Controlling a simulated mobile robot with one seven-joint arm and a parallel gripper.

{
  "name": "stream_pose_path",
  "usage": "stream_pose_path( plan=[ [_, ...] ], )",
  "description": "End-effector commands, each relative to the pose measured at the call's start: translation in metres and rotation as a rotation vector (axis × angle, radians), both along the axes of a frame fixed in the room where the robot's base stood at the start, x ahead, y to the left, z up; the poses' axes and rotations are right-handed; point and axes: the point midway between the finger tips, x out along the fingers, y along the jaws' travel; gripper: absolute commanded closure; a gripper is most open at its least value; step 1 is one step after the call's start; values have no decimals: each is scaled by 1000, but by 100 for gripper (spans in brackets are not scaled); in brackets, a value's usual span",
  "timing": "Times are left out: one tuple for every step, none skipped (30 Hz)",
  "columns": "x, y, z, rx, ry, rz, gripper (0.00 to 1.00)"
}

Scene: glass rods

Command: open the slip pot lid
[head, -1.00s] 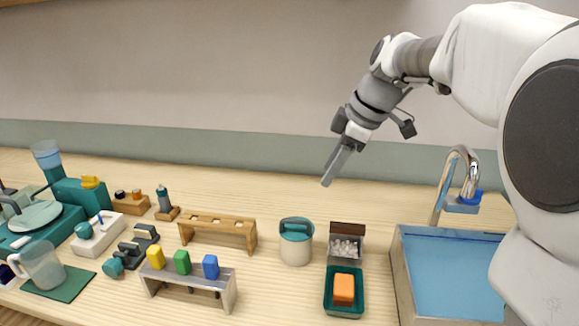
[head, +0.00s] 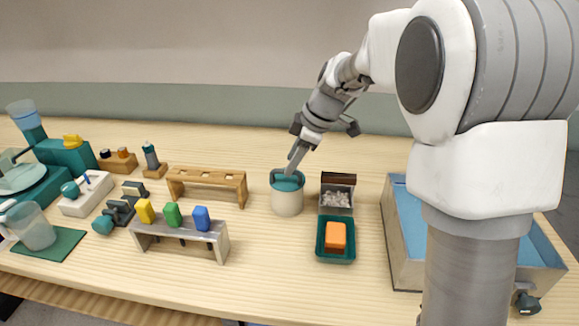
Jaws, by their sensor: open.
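The slip pot (head: 287,202) is a cream cylinder standing upright on the wooden counter, near the middle of the head view. Its teal lid (head: 279,181) sits on top and looks closed. My gripper (head: 291,171) points down and to the left, with its fingertips at the lid's top. The fingers overlap the raised teal handle in the picture. I cannot tell whether they touch it or straddle it. The jaws are open, though the gap between the fingers is hard to see from here.
Right of the pot stand an open box of white pieces (head: 337,198) and a teal tray with an orange block (head: 336,236). A wooden rack (head: 206,185) and a grey stand with coloured blocks (head: 180,235) are left. The sink (head: 402,240) is far right. Counter in front is clear.

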Motion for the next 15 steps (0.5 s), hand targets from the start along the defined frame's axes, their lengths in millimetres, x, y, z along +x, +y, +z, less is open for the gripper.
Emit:
stream_pose_path(
  plan=[
    [2,2,-7,0,1,0,54],
    [3,3,-10,0,1,0,54],
    [3,4,-13,0,1,-1,54],
    [4,5,-15,0,1,-1,54],
    [5,6,-16,0,0,-1,54],
    [5,6,-18,0,-1,-1,54],
    [5,7,-19,0,-1,-1,54],
    [6,7,-19,0,-2,-2,54],
    [6,7,-19,0,-2,-2,54],
    [6,7,-19,0,-2,-2,54],
    [6,7,-19,0,-2,-2,54],
    [6,7,-19,0,-2,-2,54],
    [6,7,-19,0,-2,-2,54],
    [6,7,-19,0,-2,-2,54],
    [6,7,-19,0,-2,-2,54]
  ],
)
